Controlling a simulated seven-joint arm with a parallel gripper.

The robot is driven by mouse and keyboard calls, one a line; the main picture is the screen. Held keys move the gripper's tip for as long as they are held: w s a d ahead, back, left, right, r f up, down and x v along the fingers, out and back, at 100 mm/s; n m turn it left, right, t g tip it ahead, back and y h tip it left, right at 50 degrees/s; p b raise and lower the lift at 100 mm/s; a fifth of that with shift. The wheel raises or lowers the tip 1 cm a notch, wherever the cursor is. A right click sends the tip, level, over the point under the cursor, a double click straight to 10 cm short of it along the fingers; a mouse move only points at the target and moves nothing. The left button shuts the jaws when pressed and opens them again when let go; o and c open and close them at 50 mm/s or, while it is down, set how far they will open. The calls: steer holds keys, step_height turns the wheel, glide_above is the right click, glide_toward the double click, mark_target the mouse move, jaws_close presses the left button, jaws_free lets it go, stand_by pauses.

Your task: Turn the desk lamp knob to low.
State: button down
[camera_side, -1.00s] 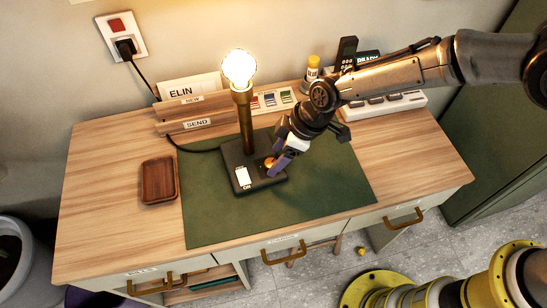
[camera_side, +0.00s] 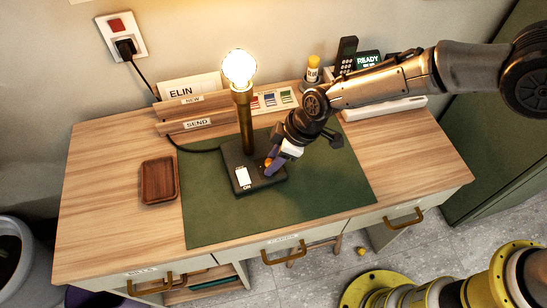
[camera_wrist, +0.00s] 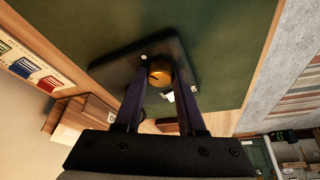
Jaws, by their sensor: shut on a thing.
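The desk lamp (camera_side: 246,125) stands upright on the green mat, its bare bulb (camera_side: 239,68) glowing. Its dark square base carries a white switch plate (camera_side: 242,176) marked ON and a small brass knob (camera_side: 267,163). My gripper (camera_side: 271,166) reaches down from the right to the knob, its fingers partly hiding it in the side view. In the wrist view the round knob (camera_wrist: 160,72) sits between the two dark purple fingers of my gripper (camera_wrist: 159,78), which are shut on it. The knob's level marks cannot be read.
The green mat (camera_side: 320,190) is clear in front of and right of the lamp. A wooden tray (camera_side: 159,180) lies at left. Wooden letter racks (camera_side: 190,115), a glue stick (camera_side: 312,70) and a dark handset (camera_side: 346,52) stand along the back. The lamp's cord runs left.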

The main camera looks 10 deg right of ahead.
steer(key=shift+n, duration=0.4)
steer(key=n+g, duration=0.1)
steer(key=n, duration=0.2)
steer(key=shift+w+n+g, duration=0.2)
steer(key=shift+n+g, duration=0.2)
steer(key=n+g, duration=0.1)
steer(key=n, duration=0.3)
steer(key=shift+w+n+g, duration=0.1)
steer(key=shift+n+g, duration=0.2)
steer(key=shift+g, duration=0.1)
steer(key=n+g+h, duration=0.1)
steer(key=n, duration=0.3)
steer(key=shift+w+a+n, duration=0.1)
steer(key=shift+n, duration=0.2)
steer(key=shift+n+g+h, duration=0.6)
steer(key=shift+n, duration=1.4)
steer(key=c, duration=0.5)
jaws_free()
